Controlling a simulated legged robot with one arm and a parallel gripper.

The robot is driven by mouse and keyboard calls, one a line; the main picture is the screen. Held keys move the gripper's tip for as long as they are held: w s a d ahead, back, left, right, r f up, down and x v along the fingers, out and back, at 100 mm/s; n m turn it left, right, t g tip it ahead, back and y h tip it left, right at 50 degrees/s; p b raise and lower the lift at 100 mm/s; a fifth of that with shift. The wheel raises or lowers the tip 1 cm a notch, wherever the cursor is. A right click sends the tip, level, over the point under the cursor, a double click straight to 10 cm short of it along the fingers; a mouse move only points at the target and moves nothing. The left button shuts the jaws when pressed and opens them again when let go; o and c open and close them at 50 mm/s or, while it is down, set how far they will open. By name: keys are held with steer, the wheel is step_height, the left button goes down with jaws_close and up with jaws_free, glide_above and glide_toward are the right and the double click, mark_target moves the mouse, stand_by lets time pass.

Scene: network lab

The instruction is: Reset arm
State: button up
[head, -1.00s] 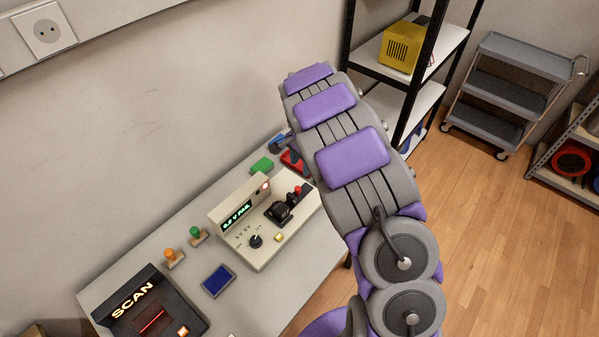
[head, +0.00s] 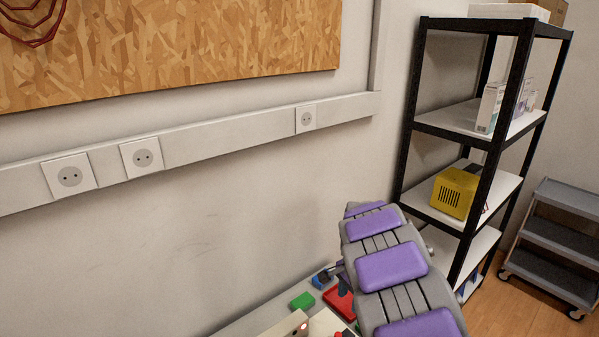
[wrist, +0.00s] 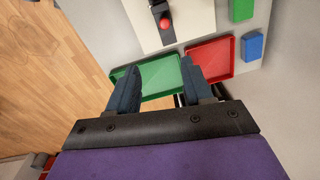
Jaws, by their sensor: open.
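My arm, grey with purple pads, reaches forward over the workbench in the head view. My gripper (wrist: 158,85) shows in the wrist view with its two dark fingers apart and nothing between them. It is above the bench edge, over a green tray (wrist: 160,75). A red tray (wrist: 214,58) lies right of the green one; it also shows in the head view (head: 338,302). The head view hides most of the gripper behind the arm.
A green block (wrist: 242,10) and a blue block (wrist: 253,46) lie near the red tray. A device with a red knob (wrist: 164,22) stands on the bench. A black shelf rack (head: 412,130) and a grey cart (head: 560,235) stand at right. Wooden floor (wrist: 40,70) is clear beside the bench.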

steer(key=s+d+r+n, duration=0.1)
steer(key=s+r+n, duration=0.1)
steer(key=s+r, duration=0.7)
steer(key=s+a+r+n+g, duration=0.1)
steer(key=s+n, duration=0.4)
steer(key=s, duration=1.1)
steer(key=s+a+r+n+g, duration=0.1)
steer(key=s+n, duration=0.4)
steer(key=s, duration=1.1)
steer(key=shift+s+a+r, duration=0.35)
steer(key=shift+a+r, duration=0.4)
steer(key=shift+a, duration=0.05)
